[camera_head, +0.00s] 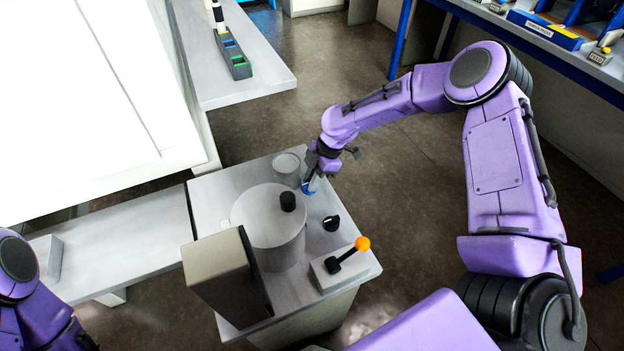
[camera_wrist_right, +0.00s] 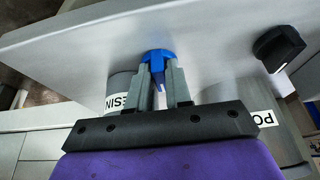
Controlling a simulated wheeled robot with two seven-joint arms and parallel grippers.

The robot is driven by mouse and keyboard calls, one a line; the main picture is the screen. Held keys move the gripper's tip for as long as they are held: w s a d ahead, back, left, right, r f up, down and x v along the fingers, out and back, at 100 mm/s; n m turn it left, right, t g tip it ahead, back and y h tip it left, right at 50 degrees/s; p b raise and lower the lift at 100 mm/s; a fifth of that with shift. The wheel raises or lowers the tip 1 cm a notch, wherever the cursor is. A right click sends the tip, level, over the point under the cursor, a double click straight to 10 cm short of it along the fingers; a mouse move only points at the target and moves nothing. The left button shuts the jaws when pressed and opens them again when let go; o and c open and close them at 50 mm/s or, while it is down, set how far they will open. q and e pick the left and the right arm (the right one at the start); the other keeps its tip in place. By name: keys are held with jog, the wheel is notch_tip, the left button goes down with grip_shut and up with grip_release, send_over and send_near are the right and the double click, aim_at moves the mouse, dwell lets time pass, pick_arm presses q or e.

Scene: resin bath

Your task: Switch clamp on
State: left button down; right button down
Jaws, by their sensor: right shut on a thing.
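My right gripper (camera_head: 313,181) reaches down to a small blue knob (camera_head: 308,189) on the grey bench top. In the right wrist view, the gripper's two fingers (camera_wrist_right: 162,92) are closed on either side of the blue knob's (camera_wrist_right: 157,56) raised grip. No label naming a clamp can be read in either view. A black knob (camera_head: 331,223) is beside it and also shows in the right wrist view (camera_wrist_right: 278,48). A lever with an orange ball (camera_head: 362,244) stands on a grey block. My left arm shows at the lower left, but its gripper is out of view.
A large grey cylinder with a black knob (camera_head: 272,225) stands close by. A smaller grey pot (camera_head: 286,168), labelled RESIN in the wrist view, is behind the blue knob. A beige box (camera_head: 222,280) stands at the bench's front left. The floor to the right is clear.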

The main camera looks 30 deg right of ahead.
jog(key=shift+r+m, duration=0.1)
jog(key=shift+m, duration=0.2)
jog(key=shift+s+r+m+t+p, duration=0.1)
jog(key=shift+m+t+p, duration=0.4)
jog(key=shift+m, duration=0.3)
jog(key=m+p, duration=0.1)
jog(key=m+t, duration=0.1)
jog(key=m, duration=0.1)
jog(key=shift+s+m+h+p, duration=0.2)
jog(key=shift+m+h+p, duration=0.1)
jog(key=shift+p, duration=0.1)
jog(key=m+p, duration=0.1)
jog(key=m, duration=0.1)
jog(key=m+t+h, duration=0.1)
jog(key=m, duration=0.1)
jog(key=shift+s+a+p, duration=0.1)
jog(key=shift+a+p, duration=0.1)
jog(key=shift+p, duration=0.15)
jog(key=shift+m+t+h+p, duration=0.4)
jog(key=shift+m, duration=0.7)
jog(key=c, duration=1.4)
grip_release()
